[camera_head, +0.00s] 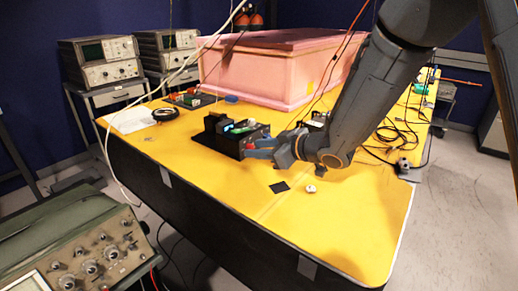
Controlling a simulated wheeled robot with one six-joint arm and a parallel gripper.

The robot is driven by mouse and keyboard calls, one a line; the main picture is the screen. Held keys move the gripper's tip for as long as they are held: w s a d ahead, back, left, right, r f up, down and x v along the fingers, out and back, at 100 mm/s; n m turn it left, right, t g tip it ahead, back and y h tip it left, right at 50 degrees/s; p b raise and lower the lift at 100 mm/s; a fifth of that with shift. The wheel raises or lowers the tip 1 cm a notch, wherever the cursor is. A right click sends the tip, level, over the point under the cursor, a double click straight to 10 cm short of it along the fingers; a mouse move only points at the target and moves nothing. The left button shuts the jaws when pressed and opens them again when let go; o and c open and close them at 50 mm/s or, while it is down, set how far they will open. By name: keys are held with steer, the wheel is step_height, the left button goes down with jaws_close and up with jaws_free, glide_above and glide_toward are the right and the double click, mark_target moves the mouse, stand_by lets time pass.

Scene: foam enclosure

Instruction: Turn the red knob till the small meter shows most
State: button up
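A black device (222,143) sits on the yellow table top, with small blue and green parts on it. A small patch of red (250,146) shows at its right end, by my fingertips; it looks like the red knob, mostly hidden. My gripper (256,148) reaches in from the right, low over the table, with its blue-grey fingers at that end of the device. I cannot tell whether the fingers touch or close on the knob. I cannot make out the small meter or its reading at this size.
A large pink foam box (270,75) stands behind the device. Loose cables (395,135) lie to the right. A black square (279,187) and a small white round item (310,189) lie in front. The yellow front area is otherwise clear. Oscilloscopes (103,62) stand off the table.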

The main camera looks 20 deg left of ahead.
jaws_close()
steer(key=shift+d+r+m+g+p, duration=0.1)
steer(key=shift+m+g+p, duration=0.2)
steer(key=shift+p, duration=0.5)
steer(key=shift+m+p, duration=0.4)
steer(key=shift+p, duration=0.7)
steer(key=p, duration=0.1)
steer(key=m+g+p, duration=0.1)
steer(key=p, duration=0.1)
steer(key=shift+w+m+y, duration=0.2)
steer(key=shift+m+y, duration=0.1)
steer(key=shift+y, duration=0.1)
steer(key=shift+w+d+f+m+g+y+p, duration=0.1)
steer(key=shift+m+g+y+p, duration=0.05)
steer(key=shift+m+g+p, duration=0.3)
steer(key=shift+w+a+f+m+g+y+p, duration=0.1)
steer(key=shift+m+g+y+p, duration=0.15)
steer(key=shift+m+p, duration=0.3)
steer(key=shift+d+f+m+g+y+p, duration=0.1)
steer(key=shift+m+g+p, duration=0.3)
steer(key=shift+m, duration=0.1)
